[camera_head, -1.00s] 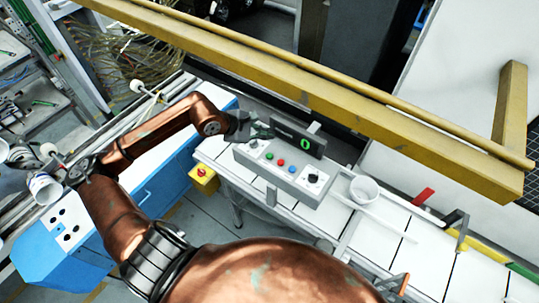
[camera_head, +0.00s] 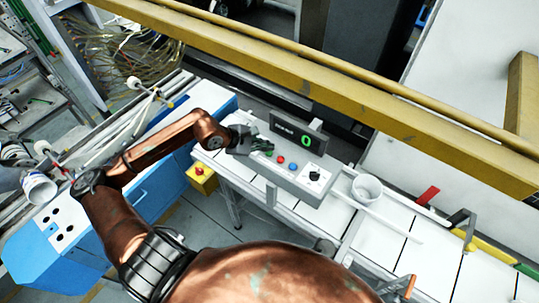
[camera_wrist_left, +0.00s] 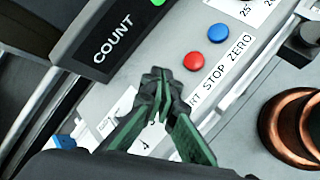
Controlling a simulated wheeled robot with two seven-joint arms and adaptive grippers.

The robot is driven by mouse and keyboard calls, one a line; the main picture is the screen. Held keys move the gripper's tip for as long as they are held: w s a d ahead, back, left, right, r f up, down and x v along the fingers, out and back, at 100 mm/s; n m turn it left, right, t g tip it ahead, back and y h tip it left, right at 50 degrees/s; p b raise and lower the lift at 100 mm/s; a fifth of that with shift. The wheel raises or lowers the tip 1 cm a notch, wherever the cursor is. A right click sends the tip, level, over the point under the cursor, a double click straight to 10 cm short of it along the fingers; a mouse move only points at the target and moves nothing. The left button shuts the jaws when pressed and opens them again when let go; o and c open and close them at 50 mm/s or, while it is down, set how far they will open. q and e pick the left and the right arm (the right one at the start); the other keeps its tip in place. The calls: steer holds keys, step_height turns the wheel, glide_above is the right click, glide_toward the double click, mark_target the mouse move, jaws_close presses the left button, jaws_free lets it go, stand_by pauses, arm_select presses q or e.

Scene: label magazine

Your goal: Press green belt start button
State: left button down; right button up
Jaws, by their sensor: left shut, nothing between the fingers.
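The control box (camera_head: 285,177) stands on the white conveyor and carries a red button (camera_head: 281,158) and a blue button (camera_head: 293,167). In the left wrist view the red button (camera_wrist_left: 194,61) and blue button (camera_wrist_left: 218,33) sit beside a label reading "STOP ZERO", its start end partly covered. My left gripper (camera_head: 266,148) is shut and empty at the box's left end. In the left wrist view its fingertips (camera_wrist_left: 160,76) cover the place in line with the red and blue buttons. The green button is hidden there; I cannot tell whether the fingertips touch it.
A dark counter display (camera_head: 298,133) with a green zero stands behind the box. A black knob (camera_head: 314,177) is at the box's right end. A white cup (camera_head: 367,188) stands farther right. A yellow beam (camera_head: 330,100) crosses behind. A yellow box with a red button (camera_head: 200,174) is lower left.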

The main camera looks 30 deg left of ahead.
stand_by(1.0)
stand_by(0.4)
arm_select(q)
steer(key=shift+f+b, duration=0.4)
steer(key=shift+b, duration=0.15)
